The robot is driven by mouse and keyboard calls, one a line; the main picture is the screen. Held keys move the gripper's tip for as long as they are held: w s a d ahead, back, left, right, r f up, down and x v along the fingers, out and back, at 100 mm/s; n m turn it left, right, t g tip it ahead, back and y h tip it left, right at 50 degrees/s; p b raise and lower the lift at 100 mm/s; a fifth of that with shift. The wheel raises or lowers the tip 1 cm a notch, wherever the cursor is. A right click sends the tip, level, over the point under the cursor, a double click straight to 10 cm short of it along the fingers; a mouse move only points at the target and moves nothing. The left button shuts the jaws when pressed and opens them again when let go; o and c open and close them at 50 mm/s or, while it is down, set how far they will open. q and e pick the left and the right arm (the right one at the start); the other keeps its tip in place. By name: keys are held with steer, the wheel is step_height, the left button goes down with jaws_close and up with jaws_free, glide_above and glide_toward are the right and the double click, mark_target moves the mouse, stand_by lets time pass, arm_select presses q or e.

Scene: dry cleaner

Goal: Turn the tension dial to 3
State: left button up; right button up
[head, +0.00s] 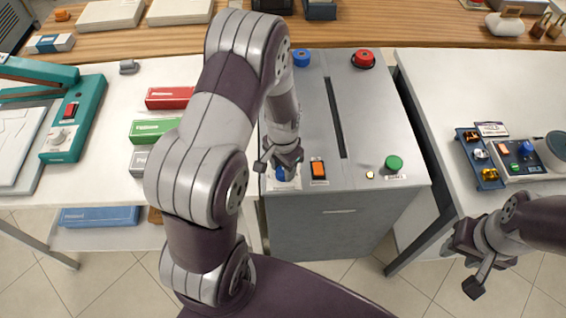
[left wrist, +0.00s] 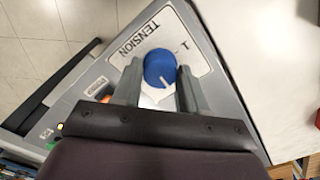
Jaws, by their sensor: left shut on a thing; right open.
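The tension dial (left wrist: 160,68) is a blue knob with a white pointer mark, on a white plate marked TENSION in the left wrist view. In the head view the dial (head: 281,174) shows as a bit of blue at the front left of the grey machine (head: 385,125). My left gripper (head: 279,164) is over it, its fingers (left wrist: 158,85) on either side of the knob and shut on it. A "1" is readable on the plate; the other numbers are hidden. My right gripper (head: 468,272) is open and empty at the right, off the table's front edge.
On the machine are an orange switch (head: 318,169), a green knob (head: 394,163), a blue knob (head: 301,58), a red knob (head: 363,59) and a dark slot (head: 335,117). A teal press (head: 72,128) stands left; a blue tray (head: 486,181) lies right.

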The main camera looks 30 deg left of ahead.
mark_target(283, 170)
arm_select(q)
steer(key=m+p, duration=0.1)
steer(key=m, duration=0.3)
steer(key=shift+r+m, duration=0.1)
steer(key=shift+m, duration=0.2)
steer(key=shift+m+p, duration=0.3)
steer(key=o, duration=1.1)
steer(key=shift+c, duration=0.2)
step_height(283, 170, up, 13)
steer(key=shift+f, duration=0.2)
